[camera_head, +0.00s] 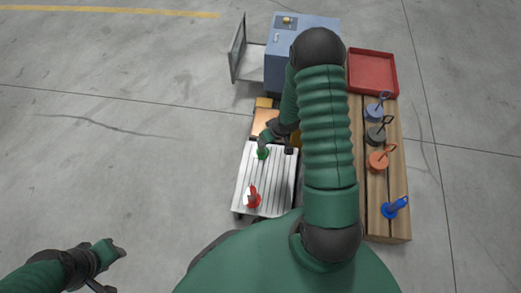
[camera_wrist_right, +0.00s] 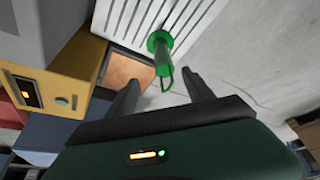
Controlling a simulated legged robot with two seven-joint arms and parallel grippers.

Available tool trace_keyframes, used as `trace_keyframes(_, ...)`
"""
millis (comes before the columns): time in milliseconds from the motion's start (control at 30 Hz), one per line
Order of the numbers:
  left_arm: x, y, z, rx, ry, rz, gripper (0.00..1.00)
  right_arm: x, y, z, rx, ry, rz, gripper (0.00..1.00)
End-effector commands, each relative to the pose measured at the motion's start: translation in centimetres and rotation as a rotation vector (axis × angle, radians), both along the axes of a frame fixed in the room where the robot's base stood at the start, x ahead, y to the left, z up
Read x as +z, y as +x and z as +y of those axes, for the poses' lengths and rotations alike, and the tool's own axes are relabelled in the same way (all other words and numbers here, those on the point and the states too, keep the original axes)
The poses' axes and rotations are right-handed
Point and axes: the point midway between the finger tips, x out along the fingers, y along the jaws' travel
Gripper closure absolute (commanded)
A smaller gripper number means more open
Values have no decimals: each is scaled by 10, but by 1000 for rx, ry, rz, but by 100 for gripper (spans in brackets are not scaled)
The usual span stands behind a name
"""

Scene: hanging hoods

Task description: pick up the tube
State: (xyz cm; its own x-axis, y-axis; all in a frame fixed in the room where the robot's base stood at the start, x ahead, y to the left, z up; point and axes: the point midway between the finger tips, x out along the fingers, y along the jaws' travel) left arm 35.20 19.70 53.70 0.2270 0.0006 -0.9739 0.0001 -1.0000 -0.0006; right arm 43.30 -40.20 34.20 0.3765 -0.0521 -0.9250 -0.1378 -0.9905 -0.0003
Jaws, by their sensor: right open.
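A green tube (camera_wrist_right: 162,52) with a round flange and a thin loop stands on a white slatted table (camera_wrist_right: 190,22). In the head view the green tube (camera_head: 263,154) is at the far part of that table (camera_head: 271,185). My right gripper (camera_wrist_right: 163,80) is open, and the tube shows between and beyond its fingertips; I see no contact. In the head view my right gripper (camera_head: 275,142) is just beyond the tube, partly hidden by my arm. A red tube (camera_head: 253,198) stands at the table's near left. My left gripper (camera_head: 110,266) is at the lower left, away from the table.
A wooden bench (camera_head: 398,222) at the right holds blue (camera_head: 373,112), grey (camera_head: 376,134) and orange (camera_head: 377,160) looped pieces, a blue tube (camera_head: 396,207) and a red tray (camera_head: 372,73). A blue-grey cabinet (camera_head: 278,66) with its door open stands behind. Left floor is clear.

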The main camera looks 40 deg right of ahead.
Motion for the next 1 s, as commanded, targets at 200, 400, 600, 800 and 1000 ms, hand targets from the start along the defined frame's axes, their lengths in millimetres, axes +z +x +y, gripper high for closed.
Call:
trace_keyframes(200, -27, 0, 0, 0, 0, 0, 64, -41, 16, -2, 0, 0, -2, 39)
trace_keyframes(400, -45, 0, 0, 0, 0, -1, 64, -60, 25, 0, 2, -1, -2, 39)
trace_keyframes(600, -75, 0, 0, 0, 0, 0, 64, -91, 40, 2, 0, -1, -1, 39)
trace_keyframes(800, -72, 0, 0, 0, 0, -1, 64, -88, 42, 2, -1, 0, -1, 39)
trace_keyframes(1000, -72, 0, 0, 0, 0, -1, 64, -88, 42, 2, 0, 0, -1, 60)
